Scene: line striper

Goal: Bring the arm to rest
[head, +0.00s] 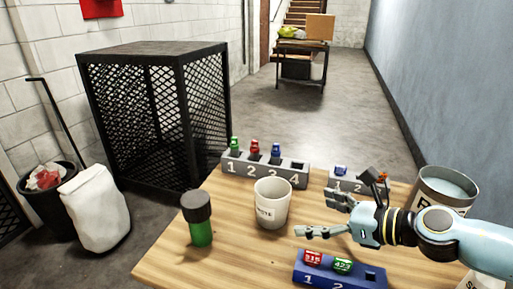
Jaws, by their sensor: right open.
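My right arm comes in from the right over the wooden table (170,255). Its gripper (318,214) is open, fingers spread and pointing left, with nothing between them. The fingers are above the table, to the right of a white cup (272,205) and apart from it. A blue numbered rack (320,275) with a red and a green piece lies in front of the gripper. My left gripper is not in view.
A grey numbered rack (262,172) with green, red and blue pieces stands behind the cup. A smaller rack (345,184) and a grey can (440,188) are near my arm. A green, dark-capped bottle (199,225) stands left. The table's left front is clear.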

